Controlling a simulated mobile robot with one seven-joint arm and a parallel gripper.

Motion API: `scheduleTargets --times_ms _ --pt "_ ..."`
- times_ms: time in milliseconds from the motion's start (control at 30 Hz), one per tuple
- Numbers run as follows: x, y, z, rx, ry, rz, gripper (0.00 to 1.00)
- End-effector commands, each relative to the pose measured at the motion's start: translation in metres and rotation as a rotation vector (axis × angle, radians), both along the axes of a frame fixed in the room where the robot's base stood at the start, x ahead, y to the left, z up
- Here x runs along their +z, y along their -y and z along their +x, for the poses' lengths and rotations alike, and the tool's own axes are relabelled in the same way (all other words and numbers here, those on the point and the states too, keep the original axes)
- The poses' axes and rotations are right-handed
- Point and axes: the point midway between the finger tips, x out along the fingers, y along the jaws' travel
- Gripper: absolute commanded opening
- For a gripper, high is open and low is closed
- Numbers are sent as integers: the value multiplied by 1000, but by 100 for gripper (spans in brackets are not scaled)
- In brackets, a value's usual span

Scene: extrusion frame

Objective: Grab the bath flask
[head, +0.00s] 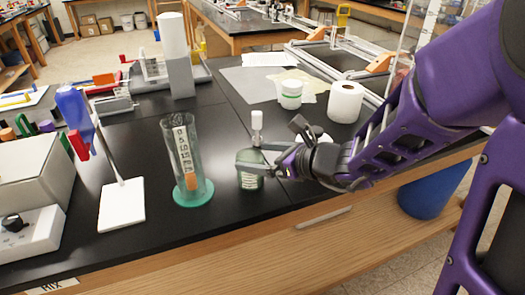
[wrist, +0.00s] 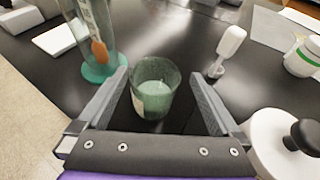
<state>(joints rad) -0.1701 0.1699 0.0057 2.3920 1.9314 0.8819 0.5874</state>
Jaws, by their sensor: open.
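A short, open-topped green glass vessel (head: 250,181), which I take to be the bath flask, stands upright on the black bench near its front edge. In the wrist view the flask (wrist: 154,97) has a pale label on its left side and whitish contents or a pale bottom. My gripper (head: 257,160) reaches in from the right with its jaws at the flask. In the wrist view my gripper (wrist: 160,82) is open, with one finger on each side of the flask. Gaps show between the glass and both fingers there.
A tall clear cylinder (head: 183,150) on a green base stands left of the flask. A small white-headed item (head: 257,122) stands just behind. A white round piece with a black knob (wrist: 285,140) is close to my right finger. A white-lidded jar (head: 291,94) and paper roll (head: 345,102) stand farther back.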

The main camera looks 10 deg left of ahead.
Motion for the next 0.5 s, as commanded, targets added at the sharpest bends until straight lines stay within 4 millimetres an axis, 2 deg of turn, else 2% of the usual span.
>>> scheduleTargets --times_ms 167,333,500 --pt "-6 -10 3 1 -2 0 100" --pt "-17 -35 9 5 -3 -1 100" --pt "-22 -47 18 1 -2 0 100"
